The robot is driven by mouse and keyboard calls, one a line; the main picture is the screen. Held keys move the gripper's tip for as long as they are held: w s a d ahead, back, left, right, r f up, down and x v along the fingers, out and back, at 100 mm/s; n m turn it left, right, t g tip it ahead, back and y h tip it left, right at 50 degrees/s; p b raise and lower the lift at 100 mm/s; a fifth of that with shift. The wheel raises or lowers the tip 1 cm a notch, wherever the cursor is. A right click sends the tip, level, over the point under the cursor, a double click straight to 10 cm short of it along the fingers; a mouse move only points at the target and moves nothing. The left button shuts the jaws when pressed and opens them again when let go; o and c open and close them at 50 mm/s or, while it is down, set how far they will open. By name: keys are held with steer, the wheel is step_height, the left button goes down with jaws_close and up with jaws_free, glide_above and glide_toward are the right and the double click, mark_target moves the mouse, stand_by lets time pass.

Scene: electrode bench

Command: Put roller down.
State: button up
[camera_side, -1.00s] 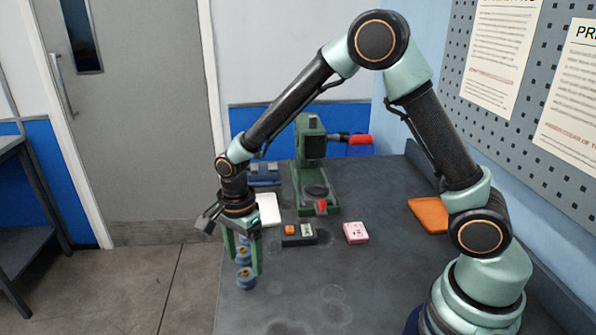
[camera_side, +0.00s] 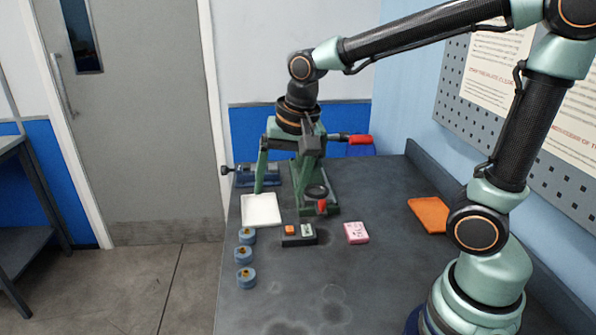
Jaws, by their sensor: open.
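My gripper (camera_side: 281,190) is open and points down, with its two green fingers spread and nothing visible between them. It hangs over the back left of the bench, near the white tray (camera_side: 262,224) and in front of the green press (camera_side: 329,199). I cannot pick out anything that is clearly a roller. The press is partly hidden behind my gripper.
A blue vise (camera_side: 246,176) stands at the back left. A dark holder (camera_side: 299,241) with small orange and pale blocks, a pink box (camera_side: 356,233) and an orange pad (camera_side: 428,215) lie on the bench (camera_side: 370,290). The front middle is clear.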

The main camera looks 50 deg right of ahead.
steer(key=s+d+r+n+t, duration=0.2)
steer(key=s+d+r+n, duration=0.1)
steer(key=s+n, duration=0.2)
steer(key=shift+s+d+n, duration=0.25)
steer(key=shift+n, duration=0.65)
steer(key=shift+o, duration=0.5)
steer(key=shift+s+d+n+t, duration=0.3)
steer(key=shift+s+n, duration=0.25)
steer(key=shift+n, duration=0.35)
steer(key=g, duration=0.5)
glide_above(245, 272)
step_height(245, 272, down, 12)
steer(key=shift+g, duration=0.3)
step_height(245, 272, down, 7)
steer(key=shift+a, duration=0.15)
steer(key=shift+d+f, duration=0.2)
steer(key=shift+f, duration=2.5)
